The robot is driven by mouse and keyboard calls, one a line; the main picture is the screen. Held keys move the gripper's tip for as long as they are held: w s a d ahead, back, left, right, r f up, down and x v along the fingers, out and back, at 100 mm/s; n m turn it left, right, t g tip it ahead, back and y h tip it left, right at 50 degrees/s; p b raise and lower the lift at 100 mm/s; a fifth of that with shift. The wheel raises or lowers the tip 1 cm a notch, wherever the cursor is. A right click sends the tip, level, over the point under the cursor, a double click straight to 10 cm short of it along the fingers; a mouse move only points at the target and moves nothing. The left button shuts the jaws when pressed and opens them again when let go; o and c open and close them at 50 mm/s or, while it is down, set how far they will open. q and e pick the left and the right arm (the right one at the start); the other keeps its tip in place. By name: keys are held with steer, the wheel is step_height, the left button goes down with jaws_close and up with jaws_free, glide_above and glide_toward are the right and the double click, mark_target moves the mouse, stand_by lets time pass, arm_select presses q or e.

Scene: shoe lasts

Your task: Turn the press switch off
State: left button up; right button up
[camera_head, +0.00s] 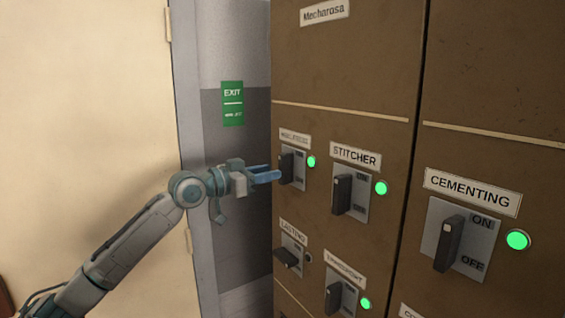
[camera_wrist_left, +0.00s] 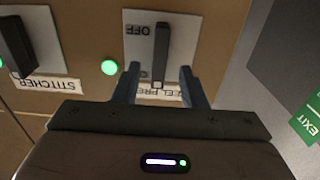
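The press switch is a black lever (camera_head: 287,164) on a grey plate, under a label that is hard to read in the head view. Its lamp (camera_head: 311,161) glows green. In the left wrist view the lever (camera_wrist_left: 162,45) appears upside down, with OFF at the plate's picture top and a partly hidden label reading "…EL PRE…" below. My left gripper (camera_head: 276,176) is close to the switch in the head view. In the left wrist view the gripper (camera_wrist_left: 159,72) is open, its fingers on either side of the lever's near end, with gaps visible. My right gripper is not in view.
The STITCHER switch (camera_head: 342,194) is right of it, with a green lamp. Below are a lasting switch (camera_head: 288,258) with a dark lamp and a transport switch (camera_head: 334,299), lit green. The CEMENTING switch (camera_head: 449,243) is far right. A green EXIT sign (camera_head: 232,104) hangs left.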

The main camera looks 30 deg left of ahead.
mark_target(280, 168)
arm_select(q)
steer(key=p+x, duration=0.2)
steer(key=x, duration=0.1)
steer(key=shift+w+d+r, duration=0.15)
steer(key=shift+w+r, duration=0.05)
steer(key=shift+w, duration=0.05)
steer(key=shift+p+x, duration=0.5)
steer(key=shift+x, duration=0.45)
steer(key=shift+f, duration=0.2)
jaws_close()
